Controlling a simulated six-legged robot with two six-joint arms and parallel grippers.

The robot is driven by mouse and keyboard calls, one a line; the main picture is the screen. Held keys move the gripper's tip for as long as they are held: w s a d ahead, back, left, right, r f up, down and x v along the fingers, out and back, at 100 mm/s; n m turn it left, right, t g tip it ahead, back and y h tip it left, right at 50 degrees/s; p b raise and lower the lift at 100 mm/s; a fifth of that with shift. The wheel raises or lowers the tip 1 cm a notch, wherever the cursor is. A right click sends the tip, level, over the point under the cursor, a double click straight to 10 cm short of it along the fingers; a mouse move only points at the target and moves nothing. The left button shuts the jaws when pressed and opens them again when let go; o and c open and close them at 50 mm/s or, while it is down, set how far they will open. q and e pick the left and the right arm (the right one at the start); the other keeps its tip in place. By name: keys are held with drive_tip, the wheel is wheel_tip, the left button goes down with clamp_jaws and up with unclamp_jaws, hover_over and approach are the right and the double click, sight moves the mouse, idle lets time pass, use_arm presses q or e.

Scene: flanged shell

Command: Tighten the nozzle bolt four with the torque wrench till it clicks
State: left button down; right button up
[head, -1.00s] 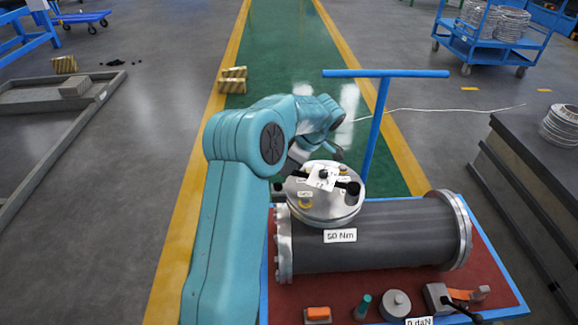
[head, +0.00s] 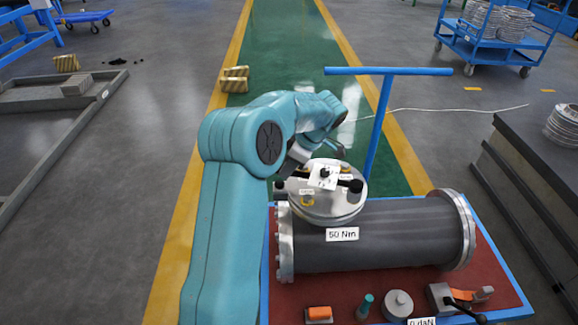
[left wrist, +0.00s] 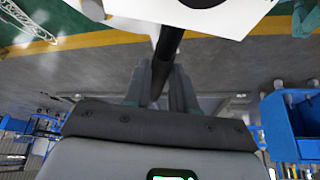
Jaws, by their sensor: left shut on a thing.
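The nozzle (head: 322,208) is a round metal flange on top of the grey horizontal shell (head: 395,238). Small yellow marks and tags sit around its rim. A white square plate (head: 325,176) with black marks lies over its middle and hides part of the bolts. The black torque wrench (head: 345,183) reaches across the flange. My left gripper (head: 296,168) is at the flange's left side, partly hidden by its own arm. In the left wrist view its fingers (left wrist: 160,88) are closed around the dark wrench shaft (left wrist: 169,45). I cannot tell which bolt the wrench head sits on. My right gripper is not in view.
The shell stands on a red-topped cart (head: 487,275) with a blue frame and blue handle (head: 388,71). A "50 Nm" label (head: 342,234) is on the shell. An orange-topped block (head: 319,313), a green peg (head: 365,305) and a grey round piece (head: 398,303) lie in front.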

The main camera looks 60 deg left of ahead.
use_arm(q)
drive_tip(key=shift+r+p, duration=1.75)
drive_tip(key=shift+r, duration=1.15)
